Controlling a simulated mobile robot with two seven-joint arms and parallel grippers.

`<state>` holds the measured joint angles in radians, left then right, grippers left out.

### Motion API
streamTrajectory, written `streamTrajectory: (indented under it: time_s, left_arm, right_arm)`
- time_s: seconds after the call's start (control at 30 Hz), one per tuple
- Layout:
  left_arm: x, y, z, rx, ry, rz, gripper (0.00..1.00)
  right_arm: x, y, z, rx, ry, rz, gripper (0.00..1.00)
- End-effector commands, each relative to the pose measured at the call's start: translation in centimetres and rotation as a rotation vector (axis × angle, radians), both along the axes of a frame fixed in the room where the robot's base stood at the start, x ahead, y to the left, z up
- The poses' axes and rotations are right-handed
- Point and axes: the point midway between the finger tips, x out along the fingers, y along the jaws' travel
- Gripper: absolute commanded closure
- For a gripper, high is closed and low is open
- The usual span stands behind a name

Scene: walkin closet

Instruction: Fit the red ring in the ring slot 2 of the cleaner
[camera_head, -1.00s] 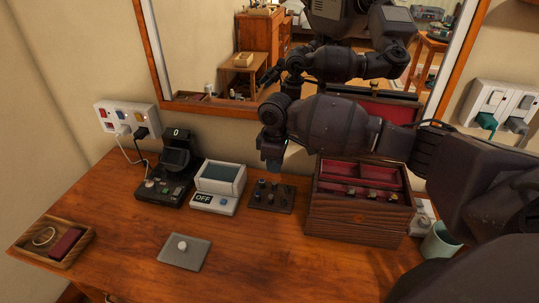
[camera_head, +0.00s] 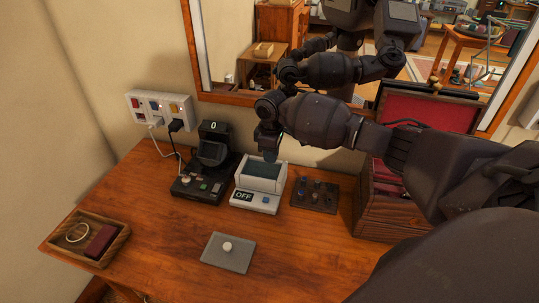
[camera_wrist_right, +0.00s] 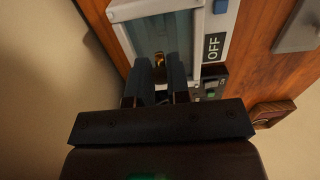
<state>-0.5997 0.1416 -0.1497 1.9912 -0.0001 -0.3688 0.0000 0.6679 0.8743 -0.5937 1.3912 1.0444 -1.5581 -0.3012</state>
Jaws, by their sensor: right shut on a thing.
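The cleaner (camera_head: 256,200) is a white box with an open basin and an OFF display, on the wooden desk. It also shows in the right wrist view (camera_wrist_right: 222,20). My right gripper (camera_head: 270,156) is over the cleaner's basin, pointing down. In the right wrist view its two dark fingers (camera_wrist_right: 161,78) are shut on a small gold-coloured ring (camera_wrist_right: 159,62), seen against the basin. The fingers hide most of the ring, and no red shows on it. The ring slots cannot be made out. My left gripper is not in view.
A black device (camera_head: 205,175) reading 0 stands left of the cleaner. A dark board (camera_head: 315,196) with several small items lies right of it, beside a wooden jewelry box (camera_head: 385,218). A grey plate (camera_head: 228,257) and a wooden tray (camera_head: 120,243) are nearer. A mirror stands behind.

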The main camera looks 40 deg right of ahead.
Motion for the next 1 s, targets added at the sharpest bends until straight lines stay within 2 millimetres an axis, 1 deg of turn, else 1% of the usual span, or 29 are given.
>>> streamTrajectory:
  time_s: [0.17, 0.33, 0.53, 0.7, 0.83, 1.0]
  left_arm:
    - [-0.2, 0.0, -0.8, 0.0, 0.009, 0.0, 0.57]
    - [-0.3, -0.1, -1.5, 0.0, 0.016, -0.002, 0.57]
    - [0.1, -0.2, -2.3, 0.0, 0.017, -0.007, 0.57]
    - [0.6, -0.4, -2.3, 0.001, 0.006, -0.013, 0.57]
    - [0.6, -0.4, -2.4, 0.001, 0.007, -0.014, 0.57]
    - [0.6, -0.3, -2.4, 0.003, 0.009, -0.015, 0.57]
  right_arm:
    - [-0.1, 0.0, -0.9, -0.001, 0.002, 0.001, 1.0]
    - [-0.1, 0.0, -2.2, -0.001, 0.004, 0.001, 1.0]
    - [-0.1, 0.0, -3.8, -0.001, 0.006, 0.001, 1.0]
    - [-0.1, 0.0, -4.9, 0.0, 0.004, 0.001, 1.0]
    - [-0.1, 0.0, -5.2, -0.001, 0.002, 0.0, 1.0]
    - [0.0, 0.0, -5.1, -0.001, -0.001, 0.0, 1.0]
